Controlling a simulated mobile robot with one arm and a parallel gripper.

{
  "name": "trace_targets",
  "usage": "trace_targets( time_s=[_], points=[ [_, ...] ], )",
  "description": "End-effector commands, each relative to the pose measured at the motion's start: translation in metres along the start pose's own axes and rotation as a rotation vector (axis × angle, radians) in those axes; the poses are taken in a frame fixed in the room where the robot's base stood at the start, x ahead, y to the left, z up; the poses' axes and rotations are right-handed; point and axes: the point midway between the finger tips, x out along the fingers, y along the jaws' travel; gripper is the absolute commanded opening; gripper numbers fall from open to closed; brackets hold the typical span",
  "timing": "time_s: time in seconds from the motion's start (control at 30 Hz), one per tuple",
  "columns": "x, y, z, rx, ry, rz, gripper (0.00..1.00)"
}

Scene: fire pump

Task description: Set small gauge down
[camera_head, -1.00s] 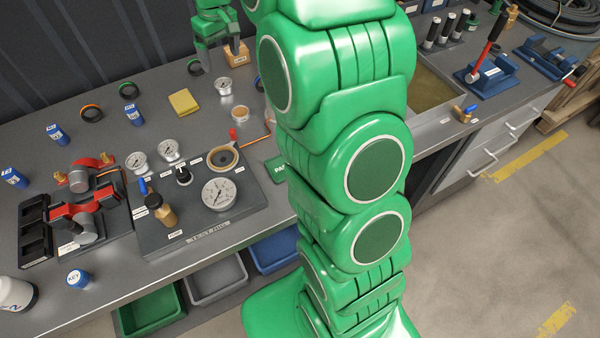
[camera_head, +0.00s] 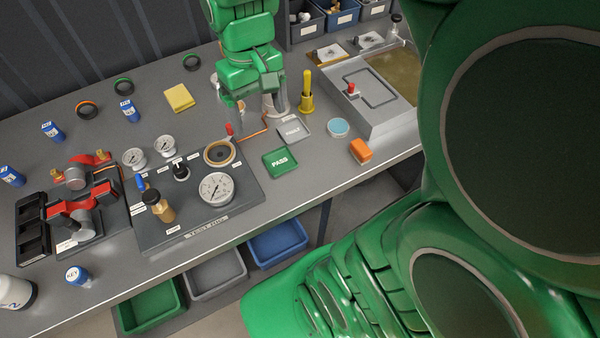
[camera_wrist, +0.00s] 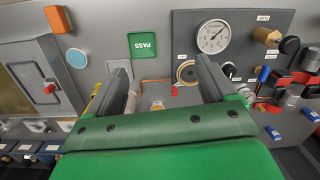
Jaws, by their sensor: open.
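My gripper (camera_head: 254,106) is open above the bench, behind the test panel (camera_head: 205,226). In the wrist view its two fingers (camera_wrist: 162,76) stand wide apart with nothing held between them. Two small white-faced gauges stand at the panel's back left, one (camera_head: 133,158) left of the other (camera_head: 164,146). A third small gauge, behind the panel, is mostly hidden by my gripper now. The larger gauge (camera_head: 217,188) sits on the panel's front right and shows in the wrist view (camera_wrist: 213,36). A green PASS pad (camera_head: 280,162) and a grey pad (camera_head: 293,129) lie right of the panel.
A yellow pad (camera_head: 179,98) lies behind the panel. A yellow-handled tool (camera_head: 307,92), a blue-topped disc (camera_head: 338,128) and an orange block (camera_head: 361,151) stand to the right. A grey basin (camera_head: 375,125) lies beyond them. My arm covers the right side.

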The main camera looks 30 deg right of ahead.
Motion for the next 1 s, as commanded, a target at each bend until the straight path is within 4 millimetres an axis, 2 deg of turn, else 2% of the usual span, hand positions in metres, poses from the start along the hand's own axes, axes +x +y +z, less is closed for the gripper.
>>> trace_targets(
  time_s=[0.1, 0.3, 0.5, 0.7, 1.0],
  points=[
    [0.005, -0.004, 0.037, 0.029, -0.017, 0.003, 0.84],
    [0.017, -0.01, 0.093, 0.082, -0.045, 0.009, 0.84],
    [0.028, -0.012, 0.132, 0.126, -0.064, 0.017, 0.84],
    [0.032, -0.014, 0.145, 0.14, -0.07, 0.017, 0.84],
    [0.032, -0.014, 0.145, 0.139, -0.072, 0.015, 0.84]
  ],
)
